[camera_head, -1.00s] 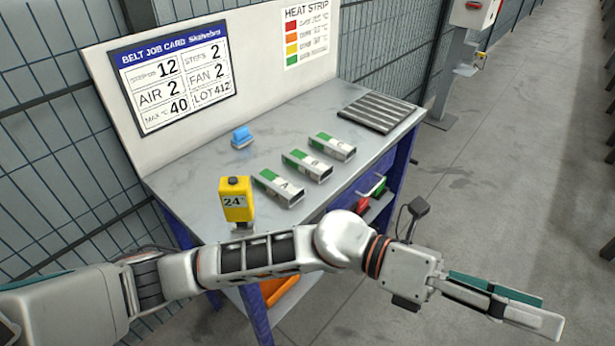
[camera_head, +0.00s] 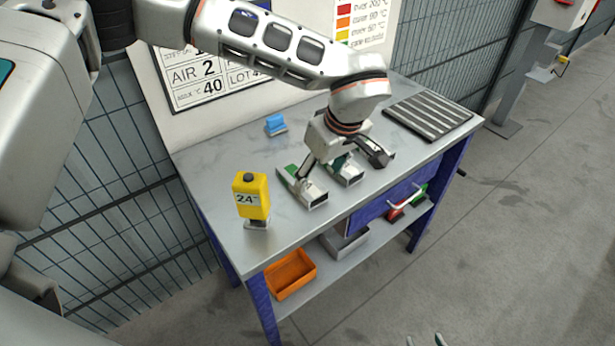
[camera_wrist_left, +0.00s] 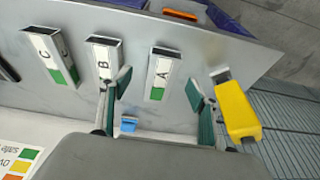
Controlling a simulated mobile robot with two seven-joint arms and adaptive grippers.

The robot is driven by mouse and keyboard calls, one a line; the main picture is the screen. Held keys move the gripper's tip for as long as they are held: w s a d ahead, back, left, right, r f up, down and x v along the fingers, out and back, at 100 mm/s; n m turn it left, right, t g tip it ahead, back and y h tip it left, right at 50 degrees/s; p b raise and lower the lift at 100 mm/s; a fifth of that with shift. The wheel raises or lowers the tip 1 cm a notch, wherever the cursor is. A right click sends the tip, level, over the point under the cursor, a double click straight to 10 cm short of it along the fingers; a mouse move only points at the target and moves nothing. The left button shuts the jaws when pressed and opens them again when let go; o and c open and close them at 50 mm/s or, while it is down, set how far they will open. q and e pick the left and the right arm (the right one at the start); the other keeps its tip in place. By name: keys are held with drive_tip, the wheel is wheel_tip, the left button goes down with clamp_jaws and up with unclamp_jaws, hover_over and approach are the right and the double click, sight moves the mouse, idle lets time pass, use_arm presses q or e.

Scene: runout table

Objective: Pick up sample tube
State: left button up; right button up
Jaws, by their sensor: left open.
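Three grey rectangular sample tubes with green and white labels lie on the table. In the left wrist view, tube A (camera_wrist_left: 160,72) lies between my open left fingers (camera_wrist_left: 157,82), with tube B (camera_wrist_left: 104,60) and tube C (camera_wrist_left: 52,56) to its left. In the head view, my left gripper (camera_head: 322,172) points down over the row, near tube A (camera_head: 312,196) and tube B (camera_head: 348,174), and hides part of them. Tube C is mostly hidden there. I cannot tell the gripper's height over tube A. My right gripper (camera_head: 425,341) shows only two separated fingertips at the bottom edge.
A blue object (camera_head: 275,125) lies behind. A ribbed rack (camera_head: 428,115) is at the right. An orange bin (camera_head: 290,272) sits below.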

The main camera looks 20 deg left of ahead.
sight(311, 184)
use_arm(q)
drive_tip(key=shift+w+a+r+t+y, duration=0.25)
drive_tip(key=shift+w+a+r, duration=0.2)
drive_tip(key=shift+w+a, duration=0.15)
drive_tip(key=shift+w+a+r+t+y, duration=0.15)
drive_tip(key=shift+w+a+r+y, duration=0.1)
drive_tip(key=shift+w+a+r, duration=0.35)
drive_tip(key=x, duration=0.2)
drive_tip(key=shift+s+a+f, duration=0.15)
drive_tip(key=shift+a+f, duration=0.05)
drive_tip(key=shift+f, duration=0.2)
drive_tip(key=x, duration=0.2)
drive_tip(key=s+x, duration=0.1)
drive_tip(key=x, duration=0.1)
drive_tip(key=shift+w+f, duration=0.1)
drive_tip(key=shift+f, duration=0.1)
drive_tip(key=shift+w+a+f, duration=0.15)
drive_tip(key=shift+f, duration=0.25)
drive_tip(key=c, duration=1.3)
